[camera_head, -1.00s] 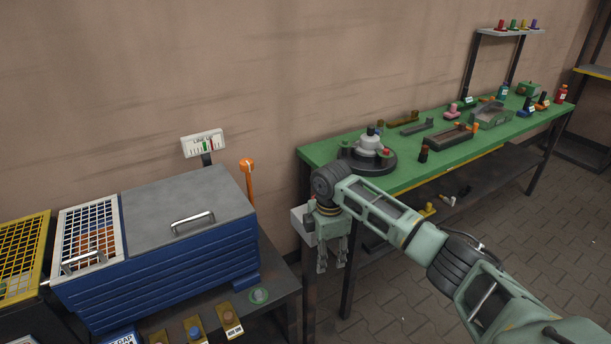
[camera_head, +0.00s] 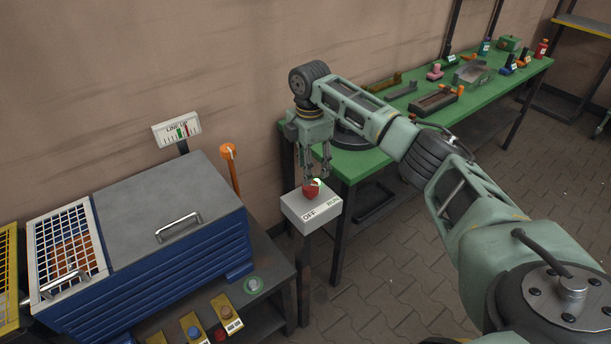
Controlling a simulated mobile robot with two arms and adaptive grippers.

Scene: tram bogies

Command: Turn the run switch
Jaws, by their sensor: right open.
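The run switch is a red knob (camera_head: 311,190) on top of a white box (camera_head: 312,213) marked OFF and RUN, on a dark post. A small pale green and white spot shows at the knob's upper right. My right gripper (camera_head: 318,178) points down just above the knob, with its fingers open. The fingertips are close to the knob; I cannot tell whether they touch it. My left gripper is not in view.
A blue machine (camera_head: 170,265) with a grey lid stands left of the switch, with an orange lever (camera_head: 230,165) and a gauge (camera_head: 177,130) behind it. A green workbench (camera_head: 365,163) holding parts runs to the right.

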